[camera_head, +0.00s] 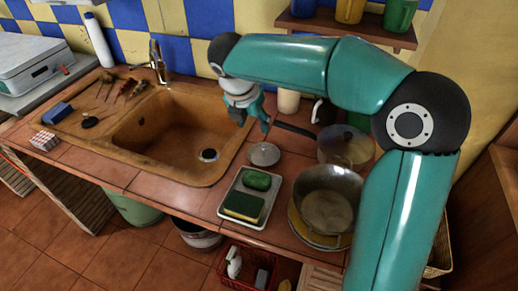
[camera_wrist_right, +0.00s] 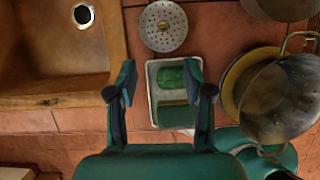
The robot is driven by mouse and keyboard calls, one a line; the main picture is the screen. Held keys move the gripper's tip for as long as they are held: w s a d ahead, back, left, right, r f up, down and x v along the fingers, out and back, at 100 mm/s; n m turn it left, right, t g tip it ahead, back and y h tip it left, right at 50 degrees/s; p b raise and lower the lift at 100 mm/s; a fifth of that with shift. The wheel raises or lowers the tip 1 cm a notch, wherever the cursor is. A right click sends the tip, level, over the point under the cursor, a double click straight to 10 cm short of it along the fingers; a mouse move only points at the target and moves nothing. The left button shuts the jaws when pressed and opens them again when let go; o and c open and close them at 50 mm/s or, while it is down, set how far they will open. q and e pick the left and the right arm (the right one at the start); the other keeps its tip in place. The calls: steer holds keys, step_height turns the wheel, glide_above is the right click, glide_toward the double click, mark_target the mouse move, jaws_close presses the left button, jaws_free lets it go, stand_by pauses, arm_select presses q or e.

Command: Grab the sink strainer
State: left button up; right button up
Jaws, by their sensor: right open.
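The sink strainer (camera_head: 264,154) is a round, grey, perforated metal disc lying on the tiled counter, right of the sink and behind the white tray. It also shows whole at the top of the right wrist view (camera_wrist_right: 163,26). My right gripper (camera_head: 253,121) is open and empty above the counter, near the strainer. In the right wrist view, its two fingers (camera_wrist_right: 159,78) stand apart, with the strainer beyond their tips and the tray seen between them. I cannot tell its exact height. My left gripper is not in view.
A white tray (camera_head: 224,211) holds a green soap (camera_head: 257,180) and a sponge (camera_head: 244,206). The brown sink (camera_head: 150,160) lies left, with a faucet (camera_head: 158,62) behind.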

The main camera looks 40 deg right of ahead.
glide_toward(264, 147)
steer(key=x, duration=0.5)
steer(key=shift+b, duration=0.3)
steer(key=shift+x, duration=2.65)
jaws_close()
